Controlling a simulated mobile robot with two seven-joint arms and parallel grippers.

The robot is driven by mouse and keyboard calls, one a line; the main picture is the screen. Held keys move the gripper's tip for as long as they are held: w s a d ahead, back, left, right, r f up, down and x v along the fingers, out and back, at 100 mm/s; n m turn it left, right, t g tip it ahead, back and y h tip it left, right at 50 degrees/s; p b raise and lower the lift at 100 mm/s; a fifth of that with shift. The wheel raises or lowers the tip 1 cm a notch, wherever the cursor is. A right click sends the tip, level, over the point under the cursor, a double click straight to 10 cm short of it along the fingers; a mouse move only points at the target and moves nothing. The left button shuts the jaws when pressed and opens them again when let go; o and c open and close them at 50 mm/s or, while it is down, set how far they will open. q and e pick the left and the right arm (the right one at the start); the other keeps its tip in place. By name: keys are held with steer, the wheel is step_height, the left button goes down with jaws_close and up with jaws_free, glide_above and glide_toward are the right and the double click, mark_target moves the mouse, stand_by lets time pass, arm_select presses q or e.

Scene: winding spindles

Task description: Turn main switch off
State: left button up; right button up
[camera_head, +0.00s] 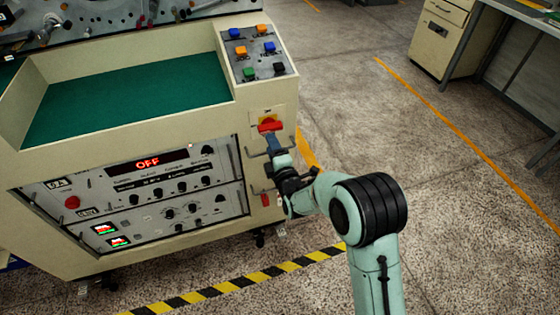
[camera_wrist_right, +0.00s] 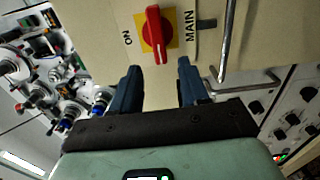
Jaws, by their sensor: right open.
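The main switch is a red rotary handle on a yellow plate, on the front of the cream machine cabinet. It shows in the head view (camera_head: 269,125) and at the top of the right wrist view (camera_wrist_right: 154,32). In the wrist view "ON" is printed left of the handle and "MAIN" right of it; the handle stands roughly upright in that picture. My right gripper (camera_head: 273,143) is just below the switch in the head view. In the wrist view its two blue fingers (camera_wrist_right: 157,72) are apart and empty, with the handle beyond their tips. My left gripper is not in view.
A metal bar handle (camera_wrist_right: 228,45) stands close beside the switch. The control panel (camera_head: 150,203) has knobs and a red display (camera_head: 148,162) reading "OFF". Coloured push buttons (camera_head: 258,50) sit on top. Open floor (camera_head: 440,200) lies right of the cabinet.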

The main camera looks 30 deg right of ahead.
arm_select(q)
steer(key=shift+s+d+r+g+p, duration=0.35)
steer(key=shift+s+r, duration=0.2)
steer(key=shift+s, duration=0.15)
arm_select(e)
steer(key=v, duration=0.7)
steer(key=shift+s+a, duration=0.15)
steer(key=shift+s, duration=0.15)
